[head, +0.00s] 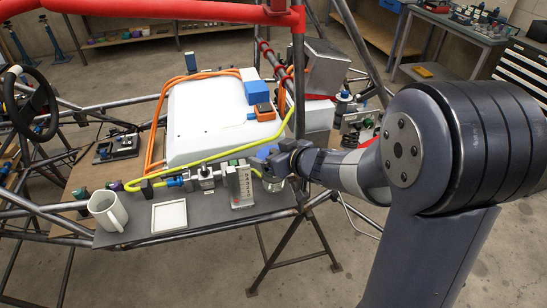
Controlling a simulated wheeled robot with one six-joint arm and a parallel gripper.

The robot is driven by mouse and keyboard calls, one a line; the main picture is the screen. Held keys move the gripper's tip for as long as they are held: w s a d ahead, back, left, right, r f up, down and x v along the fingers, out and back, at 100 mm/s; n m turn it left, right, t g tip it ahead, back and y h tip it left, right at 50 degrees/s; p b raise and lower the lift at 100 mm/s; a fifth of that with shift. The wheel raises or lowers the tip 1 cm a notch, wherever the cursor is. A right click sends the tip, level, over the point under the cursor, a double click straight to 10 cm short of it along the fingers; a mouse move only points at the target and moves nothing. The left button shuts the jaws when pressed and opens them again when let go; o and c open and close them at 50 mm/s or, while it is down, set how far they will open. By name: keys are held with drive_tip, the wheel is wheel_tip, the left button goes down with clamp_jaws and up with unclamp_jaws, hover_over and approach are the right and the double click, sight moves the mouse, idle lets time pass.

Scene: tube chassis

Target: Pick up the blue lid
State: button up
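A blue piece that looks like the lid (267,151) shows just left of my gripper, at the back right of the grey board. My gripper (277,162) reaches in from the right and is right beside it, partly covering it. Below the gripper is a clear glass jar (272,184), with its top hidden. I cannot tell whether the fingers touch the blue piece, or whether they are open or shut.
On the grey board (215,208) stand a white mug (108,211), a white square tray (169,216) and an upright gauge block (243,186) close left of the jar. A yellow hose (200,156) runs behind. Chassis tubes (297,90) rise near my gripper.

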drive_tip(key=c, duration=0.6)
drive_tip(key=shift+r, duration=0.1)
